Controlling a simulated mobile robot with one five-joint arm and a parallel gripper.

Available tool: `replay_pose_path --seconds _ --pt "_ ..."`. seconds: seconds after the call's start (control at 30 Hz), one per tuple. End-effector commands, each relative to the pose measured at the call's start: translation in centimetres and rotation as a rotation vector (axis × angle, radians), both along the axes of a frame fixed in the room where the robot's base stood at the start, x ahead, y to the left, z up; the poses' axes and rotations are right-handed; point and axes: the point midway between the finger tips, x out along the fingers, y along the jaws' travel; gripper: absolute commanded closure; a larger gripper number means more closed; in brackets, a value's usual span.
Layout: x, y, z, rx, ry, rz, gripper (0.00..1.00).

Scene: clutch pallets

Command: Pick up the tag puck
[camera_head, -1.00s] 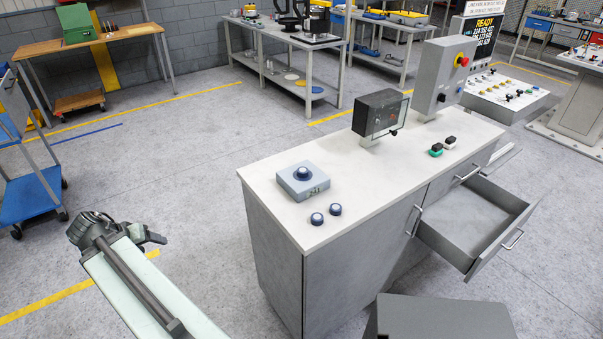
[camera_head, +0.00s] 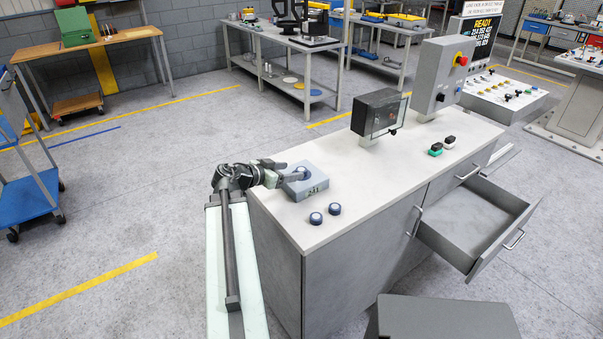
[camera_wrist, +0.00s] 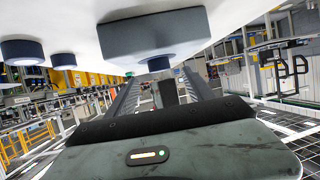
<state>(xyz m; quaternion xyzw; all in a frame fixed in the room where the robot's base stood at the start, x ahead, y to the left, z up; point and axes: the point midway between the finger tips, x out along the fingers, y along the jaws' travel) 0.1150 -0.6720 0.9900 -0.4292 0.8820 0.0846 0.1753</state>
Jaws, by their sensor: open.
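A round dark-blue puck (camera_head: 304,169) sits on top of a blue-grey block (camera_head: 316,186) with small dark markings on its front. In the wrist view the puck (camera_wrist: 157,64) shows beyond the block (camera_wrist: 150,35), with the scene upside down. My gripper (camera_head: 295,170) is open, low over the block, its fingers reaching to the puck. In the wrist view its fingers (camera_wrist: 160,82) stand apart on either side of the puck; contact is not clear. Two similar pucks, one (camera_head: 316,218) and another (camera_head: 335,209), lie on the worktop in front of the block.
An open drawer (camera_head: 470,225) juts out at the right. The worktop right of the pucks is clear.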

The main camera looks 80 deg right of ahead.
Motion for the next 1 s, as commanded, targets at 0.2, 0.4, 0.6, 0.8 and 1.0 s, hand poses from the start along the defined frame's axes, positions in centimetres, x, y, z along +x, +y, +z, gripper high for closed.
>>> replay_pose_path --seconds 0.2,0.4,0.6,0.8,1.0 --pt "-1.6 -2.2 -1.4 0.001 0.000 -0.002 0.39" --pt "-2.9 -3.8 -2.0 0.001 0.000 0.000 0.39" --pt "-2.8 -3.7 -1.9 0.002 0.001 0.002 0.52" --pt "-2.8 -3.6 -1.9 0.002 0.001 0.002 1.00" --pt "-2.8 -3.6 -1.9 0.002 0.001 0.002 1.00"
